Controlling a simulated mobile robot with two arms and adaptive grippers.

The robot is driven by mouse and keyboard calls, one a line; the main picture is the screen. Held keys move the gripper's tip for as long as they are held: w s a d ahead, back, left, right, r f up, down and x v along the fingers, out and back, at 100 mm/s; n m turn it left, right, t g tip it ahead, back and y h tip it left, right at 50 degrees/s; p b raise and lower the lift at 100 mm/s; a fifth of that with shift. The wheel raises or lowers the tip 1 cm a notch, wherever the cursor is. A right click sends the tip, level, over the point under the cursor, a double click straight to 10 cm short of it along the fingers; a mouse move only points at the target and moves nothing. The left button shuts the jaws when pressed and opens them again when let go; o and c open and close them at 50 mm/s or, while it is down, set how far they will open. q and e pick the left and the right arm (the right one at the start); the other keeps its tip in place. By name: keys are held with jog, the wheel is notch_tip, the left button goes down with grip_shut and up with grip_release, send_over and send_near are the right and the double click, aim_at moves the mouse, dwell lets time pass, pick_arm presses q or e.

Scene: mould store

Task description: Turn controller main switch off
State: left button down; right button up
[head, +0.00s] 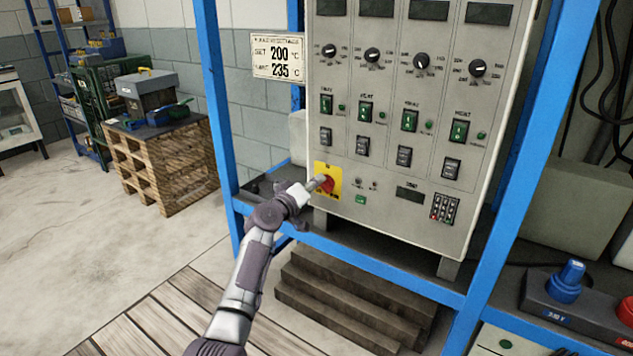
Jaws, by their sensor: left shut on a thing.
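The grey controller (290,122) carries a sign on its left and stands in a blue frame. Its front panel (385,185) has rows of dials and rocker switches. The main switch (328,186) is a red knob on a yellow plate (335,171) at the panel's lower left. My left gripper (317,184) reaches it from the lower left and is shut on the red knob. The fingers hide part of the knob, so I cannot tell its exact setting. My right gripper is not in view.
Blue frame posts (213,95) stand on both sides of the controller. Wooden steps (345,300) lie below it. A wooden pallet stack (160,165) with a grey toolbox stands at the left. A blue plug (567,280) is at the lower right. The concrete floor at left is clear.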

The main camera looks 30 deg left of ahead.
pick_arm(q)
jog(key=shift+a+f+n+p, duration=0.1)
jog(key=shift+f+n+p, duration=0.15)
jog(key=shift+n, duration=1.1)
jog(key=shift+a+f+n+p, duration=0.1)
jog(key=shift+f+n+p, duration=0.15)
jog(key=shift+n, duration=1.15)
jog(key=shift+a+f+n+p, duration=0.1)
jog(key=shift+f+n+p, duration=0.15)
jog(key=shift+n, duration=1.1)
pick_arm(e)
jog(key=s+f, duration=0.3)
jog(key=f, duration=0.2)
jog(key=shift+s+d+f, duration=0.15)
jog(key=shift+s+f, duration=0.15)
pick_arm(q)
jog(key=c, duration=1.1)
grip_release()
jog(key=shift+c, duration=0.2)
jog(key=s, duration=1.2)
jog(key=shift+a, duration=0.15)
